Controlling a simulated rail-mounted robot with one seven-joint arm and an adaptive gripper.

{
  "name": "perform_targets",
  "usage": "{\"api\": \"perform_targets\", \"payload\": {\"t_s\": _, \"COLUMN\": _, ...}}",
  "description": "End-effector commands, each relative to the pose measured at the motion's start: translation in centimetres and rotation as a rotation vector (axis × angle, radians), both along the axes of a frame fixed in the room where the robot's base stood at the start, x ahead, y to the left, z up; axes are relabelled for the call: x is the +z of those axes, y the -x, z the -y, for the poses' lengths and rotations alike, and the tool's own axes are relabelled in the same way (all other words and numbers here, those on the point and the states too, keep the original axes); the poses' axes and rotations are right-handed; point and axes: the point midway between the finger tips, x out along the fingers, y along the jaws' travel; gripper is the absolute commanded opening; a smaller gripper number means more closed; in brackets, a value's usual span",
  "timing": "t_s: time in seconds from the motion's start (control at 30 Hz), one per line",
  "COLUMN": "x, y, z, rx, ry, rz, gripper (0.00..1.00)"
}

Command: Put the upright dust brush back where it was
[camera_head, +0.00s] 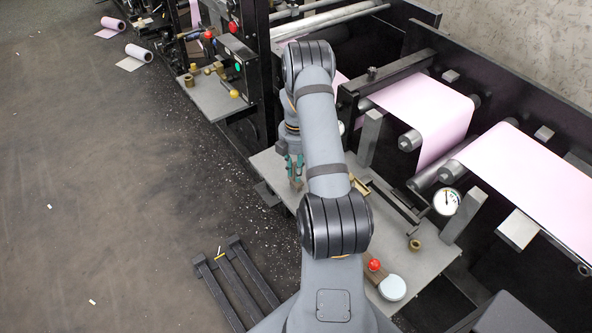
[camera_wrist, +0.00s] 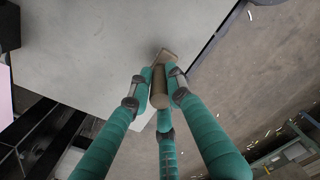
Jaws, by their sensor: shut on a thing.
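The dust brush is brown, with a round handle that points toward the camera in the wrist view (camera_wrist: 159,88). Its wider end lies beyond, over the grey table top (camera_wrist: 95,55). My gripper (camera_wrist: 156,86) has teal fingers with dark tips, closed around the brush handle. In the head view, my gripper (camera_head: 293,165) is low over the left part of the table (camera_head: 262,165), and a small brown part of the brush (camera_head: 297,183) shows below the fingers. I cannot tell whether the brush touches the table.
A red button (camera_head: 374,265) and a white round disc (camera_head: 391,288) are at the table's near end. A brass ring (camera_head: 414,244) and a gauge (camera_head: 446,201) are to the right. Pink web rollers (camera_head: 425,110) stand behind. A dark frame (camera_head: 235,275) lies on the floor.

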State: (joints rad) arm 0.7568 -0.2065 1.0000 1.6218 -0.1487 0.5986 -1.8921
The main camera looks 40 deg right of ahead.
Motion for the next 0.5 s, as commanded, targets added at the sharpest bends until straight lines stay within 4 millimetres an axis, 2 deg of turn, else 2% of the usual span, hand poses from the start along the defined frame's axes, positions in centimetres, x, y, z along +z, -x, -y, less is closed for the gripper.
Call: {"api": "perform_targets", "payload": {"t_s": 0.5, "x": -1.13, "y": -0.03, "z": 0.01, "rx": 0.000, "ry": 0.000, "rz": 0.001, "gripper": 0.00}}
